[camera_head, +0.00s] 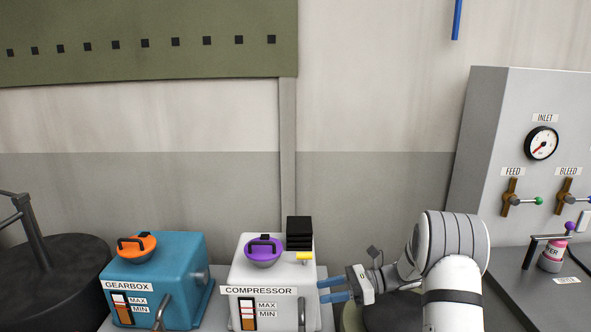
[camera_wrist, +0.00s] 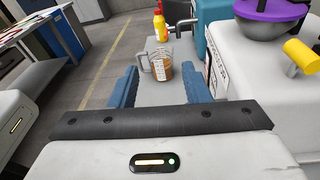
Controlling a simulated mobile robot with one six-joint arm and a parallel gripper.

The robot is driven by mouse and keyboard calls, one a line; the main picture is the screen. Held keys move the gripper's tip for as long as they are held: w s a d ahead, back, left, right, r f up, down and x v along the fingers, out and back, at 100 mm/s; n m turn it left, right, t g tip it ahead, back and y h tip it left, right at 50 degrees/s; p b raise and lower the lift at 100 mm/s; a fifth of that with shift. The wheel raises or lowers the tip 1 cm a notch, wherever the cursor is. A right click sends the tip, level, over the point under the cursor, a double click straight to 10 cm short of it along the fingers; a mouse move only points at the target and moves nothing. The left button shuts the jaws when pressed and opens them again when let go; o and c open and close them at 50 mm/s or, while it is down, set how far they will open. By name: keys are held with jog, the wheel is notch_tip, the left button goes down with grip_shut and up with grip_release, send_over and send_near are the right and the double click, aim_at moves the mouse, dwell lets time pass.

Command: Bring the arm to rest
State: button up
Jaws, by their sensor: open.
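My gripper (camera_head: 325,291) is at the right side of the white compressor box (camera_head: 279,277) in the head view, its blue fingers pointing left. In the wrist view my gripper (camera_wrist: 160,88) has its two blue fingers spread wide apart with nothing held between them. Beyond the fingers, a clear measuring jug (camera_wrist: 162,68) with brown liquid stands on a grey surface. The arm reaches in from the right and is bent. The compressor has a purple cap (camera_head: 263,251) with a black handle and a small yellow knob (camera_head: 304,257).
The blue gearbox (camera_head: 185,275) with an orange cap (camera_head: 137,247) stands left of the compressor. A yellow bottle (camera_wrist: 160,27) stands behind the jug. A grey panel (camera_head: 490,130) with a gauge and valves stands at right. A pink-labelled container (camera_head: 551,258) sits on the right-hand counter.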

jog(key=s+a+r+n+g+h, duration=0.1)
jog(key=s+r+n+h, duration=0.3)
jog(key=s, duration=0.3)
jog(key=s+r+n+h, duration=0.4)
jog(key=s, duration=0.3)
jog(key=s+d+r+n+t+h, duration=0.1)
jog(key=s+d+n+t+h, duration=0.1)
jog(key=s, duration=0.5)
jog(key=s+d+r+n+t+h, duration=0.1)
jog(key=s+d+n+t+h, duration=0.2)
jog(key=s+d+n+h, duration=0.2)
jog(key=shift+s+d+r+n+h, duration=0.25)
jog(key=shift+s+r+n+h, duration=0.25)
jog(key=shift+s+n, duration=1.15)
jog(key=shift+s, duration=0.15)
